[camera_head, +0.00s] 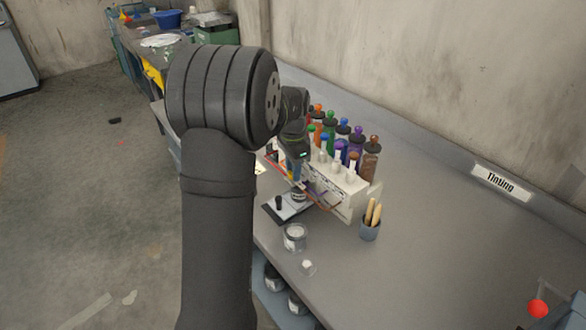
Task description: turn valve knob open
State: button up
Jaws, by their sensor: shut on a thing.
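My gripper (295,174) reaches down at the front left of a white tinting dispenser (352,190) on the bench. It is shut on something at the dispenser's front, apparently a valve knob. The knob is too small and too covered by my gripper to make out how far it is turned. Thin coloured parts show along the dispenser's front near my fingertips. A dark and light scale-like base (283,208) lies just below, with a small dark container (299,194) on it.
Several colour bottles (372,158) stand behind the dispenser. A cup with wooden sticks (370,229), a clear jar (294,238) and a small white-topped item (307,266) stand on the bench (440,260). A red ball-shaped thing (538,309) is at lower right. The right bench is mostly clear.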

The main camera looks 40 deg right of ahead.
jog(key=n, duration=0.4)
jog(key=shift+n, duration=0.3)
jog(key=n, duration=0.9)
jog(key=shift+n, duration=1.8)
jog(key=o, duration=1)
jog(key=shift+r, duration=0.1)
notch_tip(320, 180, up, 17)
jog(key=shift+r, duration=0.15)
